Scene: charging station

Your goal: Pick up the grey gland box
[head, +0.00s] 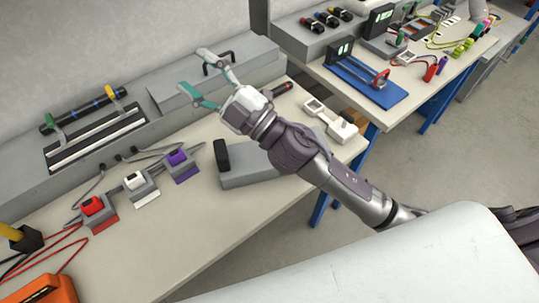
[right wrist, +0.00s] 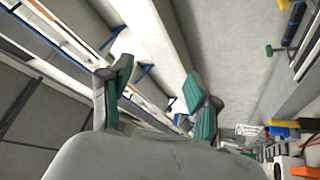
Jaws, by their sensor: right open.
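A grey box (head: 250,166) with an upright black part at its left end lies on the light table, partly hidden behind my right forearm. It looks like the gland box, though I cannot read any label. My right gripper (head: 194,72) is open and empty, above and beyond this box, in front of the raised grey back ledge. Its two teal-padded fingers also show spread apart in the right wrist view (right wrist: 160,82), with nothing between them. The grey box is not recognisable in the right wrist view. My left gripper is not in view.
Red (head: 93,207), white (head: 135,181) and purple (head: 178,158) connectors sit in grey holders at left. A white meter (head: 331,120) lies right of the box. The table's front is clear.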

